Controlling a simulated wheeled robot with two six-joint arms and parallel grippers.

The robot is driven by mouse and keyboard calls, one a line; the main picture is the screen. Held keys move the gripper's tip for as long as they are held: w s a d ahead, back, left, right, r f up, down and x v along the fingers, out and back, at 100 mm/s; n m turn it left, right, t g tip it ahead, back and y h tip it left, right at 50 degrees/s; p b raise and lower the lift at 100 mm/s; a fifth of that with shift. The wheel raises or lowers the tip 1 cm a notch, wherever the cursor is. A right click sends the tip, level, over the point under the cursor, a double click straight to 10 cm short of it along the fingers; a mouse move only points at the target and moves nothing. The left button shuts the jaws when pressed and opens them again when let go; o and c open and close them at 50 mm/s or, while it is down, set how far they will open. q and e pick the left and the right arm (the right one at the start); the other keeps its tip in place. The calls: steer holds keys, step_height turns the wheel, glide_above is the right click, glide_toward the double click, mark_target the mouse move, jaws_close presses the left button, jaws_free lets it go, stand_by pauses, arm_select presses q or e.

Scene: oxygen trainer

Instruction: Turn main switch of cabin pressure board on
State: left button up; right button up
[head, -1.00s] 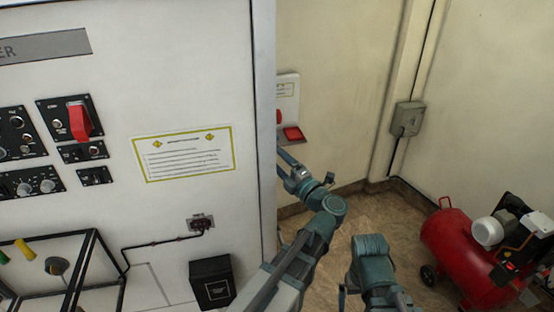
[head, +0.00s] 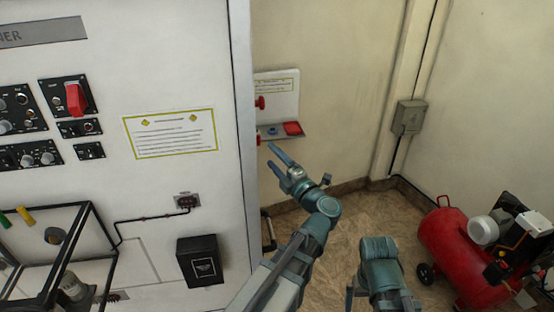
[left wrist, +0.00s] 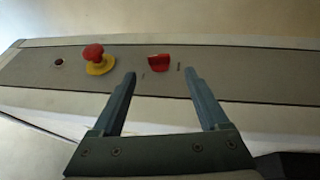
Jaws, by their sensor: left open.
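In the left wrist view, a long grey panel (left wrist: 220,72) carries a red switch handle (left wrist: 159,62), which I take for the main switch. The handle lies between and just beyond the fingertips of my left gripper (left wrist: 160,74). The fingers are open, apart from it and empty. In the head view my left gripper (head: 272,155) reaches toward the wall board (head: 284,88) behind the cabinet's edge. The cabinet hides part of this board. The switch's on or off marks are too small to read.
A red mushroom button on a yellow base (left wrist: 97,60) sits left of the switch handle, with a small dark red lamp or button (left wrist: 59,62) farther left. The white cabinet (head: 140,80) stands close left of my left arm. A red compressor (head: 455,245) stands on the floor at right.

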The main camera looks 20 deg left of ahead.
mark_target(259, 141)
arm_select(q)
steer(key=b+v, duration=0.1)
steer(key=v, duration=0.6)
steer(key=p+x, duration=0.2)
steer(key=x, duration=1.1)
steer(key=shift+w+a+r, duration=0.1)
steer(key=shift+w+a, duration=0.1)
steer(key=shift+a, duration=0.1)
steer(key=shift+c, duration=0.3)
